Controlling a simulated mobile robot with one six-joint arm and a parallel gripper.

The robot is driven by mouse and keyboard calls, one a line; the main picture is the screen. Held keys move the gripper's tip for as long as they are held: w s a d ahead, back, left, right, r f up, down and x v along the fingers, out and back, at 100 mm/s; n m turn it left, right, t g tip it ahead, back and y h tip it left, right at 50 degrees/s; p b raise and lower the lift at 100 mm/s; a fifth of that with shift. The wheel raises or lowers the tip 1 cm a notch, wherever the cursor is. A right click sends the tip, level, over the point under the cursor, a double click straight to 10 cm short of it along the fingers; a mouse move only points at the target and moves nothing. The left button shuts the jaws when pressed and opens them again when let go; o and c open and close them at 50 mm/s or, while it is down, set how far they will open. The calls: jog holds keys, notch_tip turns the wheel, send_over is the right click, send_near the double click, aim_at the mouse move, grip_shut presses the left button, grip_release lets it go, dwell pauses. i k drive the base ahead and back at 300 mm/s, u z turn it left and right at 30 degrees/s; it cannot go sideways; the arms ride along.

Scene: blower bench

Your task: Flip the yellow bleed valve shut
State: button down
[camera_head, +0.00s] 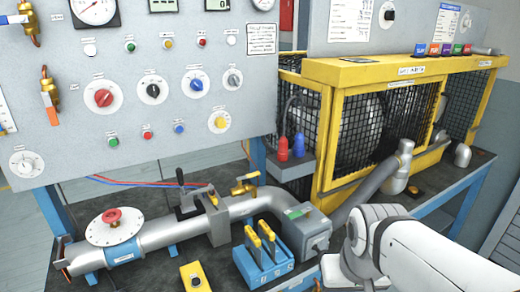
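The yellow bleed valve (244,184) sits on top of the grey pipe (160,236), near the middle of the head camera view. It looks brass-coloured, with a small yellow handle that appears to lie roughly level; its exact angle is too small to tell. Nothing of mine touches it. White links of my arm fill the lower right, to the right of the valve and clear of it. My gripper is not in view.
In front are a blue block with yellow levers (262,262) and a yellow button box (195,278). The control panel (150,130) rises behind; the yellow blower cage (335,150) stands right.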

aim_at(257, 173)
jog(key=u, duration=0.1)
jog(key=i, duration=0.9)
jog(key=u, duration=0.55)
